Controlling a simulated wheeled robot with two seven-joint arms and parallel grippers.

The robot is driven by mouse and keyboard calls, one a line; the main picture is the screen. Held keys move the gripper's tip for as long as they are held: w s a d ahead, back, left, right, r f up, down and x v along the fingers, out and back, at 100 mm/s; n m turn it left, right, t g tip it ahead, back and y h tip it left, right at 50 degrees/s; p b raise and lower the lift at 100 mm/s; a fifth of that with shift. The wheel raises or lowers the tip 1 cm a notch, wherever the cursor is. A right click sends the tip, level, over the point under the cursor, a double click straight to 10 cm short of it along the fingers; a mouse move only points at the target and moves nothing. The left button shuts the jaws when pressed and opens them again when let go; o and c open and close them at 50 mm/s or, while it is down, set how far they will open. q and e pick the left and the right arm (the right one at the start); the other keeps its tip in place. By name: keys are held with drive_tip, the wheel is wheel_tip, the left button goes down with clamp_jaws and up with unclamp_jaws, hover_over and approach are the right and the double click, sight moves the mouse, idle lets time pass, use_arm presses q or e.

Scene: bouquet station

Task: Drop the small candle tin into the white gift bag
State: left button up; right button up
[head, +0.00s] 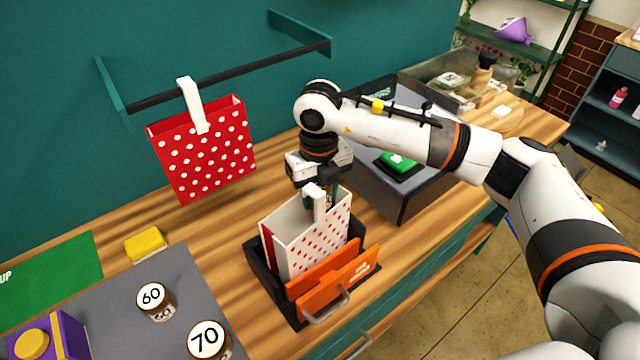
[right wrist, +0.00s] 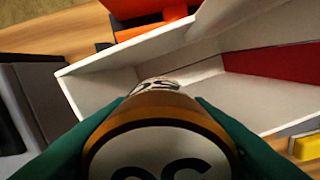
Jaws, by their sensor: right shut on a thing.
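The white gift bag (head: 307,235) with red dots stands upright and open at the top in a black holder with an orange front. My right gripper (head: 322,197) points down at the bag's mouth. In the right wrist view it is shut on a small amber candle tin (right wrist: 160,112) with a white number label, partly cut off. The tin is between the green fingers, over the bag opening, with the bag's white walls (right wrist: 110,75) around and beyond it. How deep it sits is hard to tell. In the head view the tin is hidden. My left gripper is not in view.
Tins marked 60 (head: 155,300) and 70 (head: 208,340) stand on a grey mat (head: 190,285). A red dotted bag (head: 205,150) hangs from a wall rail. A yellow block (head: 146,244) lies behind the mat. A grey box (head: 405,190) stands right of the bag holder (head: 262,270).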

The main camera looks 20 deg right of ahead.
drive_tip(key=shift+s, duration=0.1)
drive_tip(key=shift+s+r, duration=0.15)
drive_tip(key=shift+s, duration=0.1)
drive_tip(key=shift+s+d+r, duration=0.1)
drive_tip(key=shift+s+r, duration=0.05)
drive_tip(key=o, duration=0.7)
drive_tip(key=shift+w, duration=0.2)
drive_tip(key=shift+o, duration=1.4)
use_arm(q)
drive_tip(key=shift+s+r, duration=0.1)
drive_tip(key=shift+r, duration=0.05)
use_arm(e)
drive_tip(key=shift+o, duration=0.7)
drive_tip(key=shift+s, duration=0.1)
